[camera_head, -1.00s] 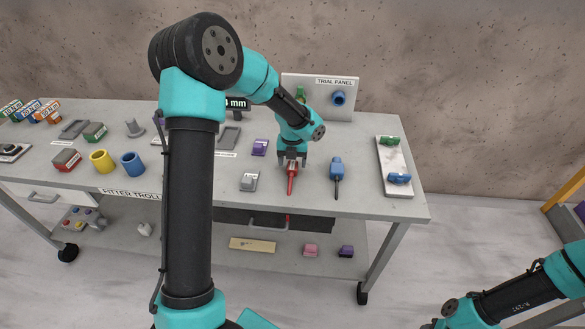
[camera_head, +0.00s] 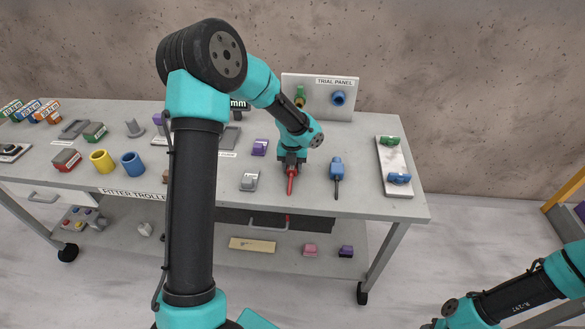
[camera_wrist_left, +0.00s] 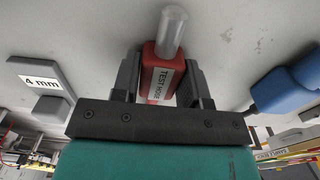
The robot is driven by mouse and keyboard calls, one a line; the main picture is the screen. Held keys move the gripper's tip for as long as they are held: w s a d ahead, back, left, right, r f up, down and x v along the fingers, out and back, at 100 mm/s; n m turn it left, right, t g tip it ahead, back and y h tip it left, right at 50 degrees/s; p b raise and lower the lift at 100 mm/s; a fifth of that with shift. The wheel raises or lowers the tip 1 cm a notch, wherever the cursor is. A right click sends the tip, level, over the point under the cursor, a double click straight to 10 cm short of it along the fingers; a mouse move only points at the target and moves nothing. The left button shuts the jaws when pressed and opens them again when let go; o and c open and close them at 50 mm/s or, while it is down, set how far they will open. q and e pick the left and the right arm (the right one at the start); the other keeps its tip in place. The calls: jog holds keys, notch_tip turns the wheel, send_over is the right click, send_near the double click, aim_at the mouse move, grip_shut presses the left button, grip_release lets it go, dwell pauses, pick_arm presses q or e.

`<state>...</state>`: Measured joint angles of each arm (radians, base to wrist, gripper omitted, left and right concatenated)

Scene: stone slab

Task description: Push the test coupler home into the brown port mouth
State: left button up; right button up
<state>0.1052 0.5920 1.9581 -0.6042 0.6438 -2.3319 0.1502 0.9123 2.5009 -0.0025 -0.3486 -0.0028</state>
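The red test coupler (camera_head: 291,178), labelled "TEST HOSE", lies at the front of the trolley top. In the left wrist view it (camera_wrist_left: 158,80) sits between my left gripper's two dark fingers, with a clear rounded tip beyond it. My left gripper (camera_head: 291,160) is down around it, a finger on each side. Whether the fingers press on it I cannot tell. No brown port mouth shows clearly. A small brown piece (camera_head: 165,178) peeks out beside my left arm, mostly hidden. My right gripper is out of view; only its arm shows at lower right.
A blue coupler (camera_head: 337,172) lies just right of the red one. The upright trial panel (camera_head: 320,108), with green and blue fittings, stands behind. A purple block (camera_head: 259,147) and grey block (camera_head: 249,181) lie left. A pale plate (camera_head: 394,163) lies right.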

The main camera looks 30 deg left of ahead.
pick_arm(q)
jog(key=c, duration=0.5)
jog(key=shift+r, duration=1.3)
jog(key=shift+c, duration=0.2)
jog(key=shift+r, duration=0.5)
jog(key=s+d+r, duration=0.1)
jog(key=s+d, duration=0.7)
jog(key=s, duration=0.5)
jog(key=shift+s+d+r, duration=0.15)
jog(key=shift+s+r, duration=0.05)
jog(key=shift+s, duration=0.15)
jog(key=shift+w, duration=0.1)
